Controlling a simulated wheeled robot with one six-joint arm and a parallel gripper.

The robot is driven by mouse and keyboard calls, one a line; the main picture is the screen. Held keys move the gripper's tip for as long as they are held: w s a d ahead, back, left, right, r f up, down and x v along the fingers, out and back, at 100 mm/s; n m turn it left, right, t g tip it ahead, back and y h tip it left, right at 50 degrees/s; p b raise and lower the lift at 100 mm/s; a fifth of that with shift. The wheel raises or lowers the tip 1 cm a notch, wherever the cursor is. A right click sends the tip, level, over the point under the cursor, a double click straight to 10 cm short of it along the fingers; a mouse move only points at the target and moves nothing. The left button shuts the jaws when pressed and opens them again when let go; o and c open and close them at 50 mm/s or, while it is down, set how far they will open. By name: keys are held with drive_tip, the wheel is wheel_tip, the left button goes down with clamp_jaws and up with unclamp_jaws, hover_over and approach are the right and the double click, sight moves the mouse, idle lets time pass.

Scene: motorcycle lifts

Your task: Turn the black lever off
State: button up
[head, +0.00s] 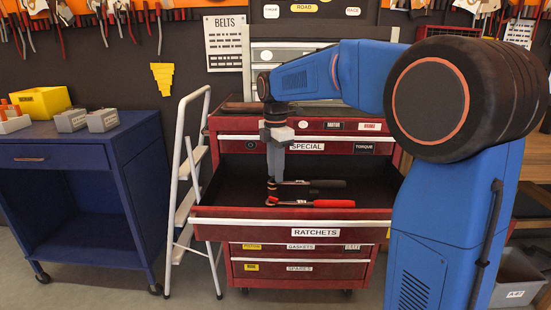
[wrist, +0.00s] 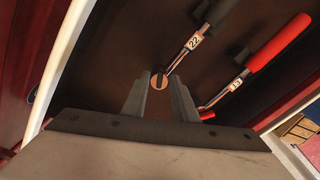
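The black lever (head: 328,184) lies in the open drawer labelled RATCHETS, its black handle pointing right in the head view. In the wrist view its black handle (wrist: 223,12) is at the top, with a metal shaft tagged 22 running down-left towards a round copper-coloured spot. My gripper (head: 273,180) points down into the drawer at the lever's shaft end. In the wrist view my gripper (wrist: 162,80) has its two fingers apart, with the shaft end showing just beyond the gap. I cannot tell whether the fingers touch it.
A similar red-handled lever (head: 333,203) lies in front of the black one, close to my gripper. The drawer (head: 220,225) has raised walls around my fingers. A white stepladder (head: 186,200) and a blue cart (head: 95,150) stand to the left.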

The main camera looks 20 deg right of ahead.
wheel_tip(320, 180, up, 17)
drive_tip(key=shift+r, duration=0.15)
idle(0.4)
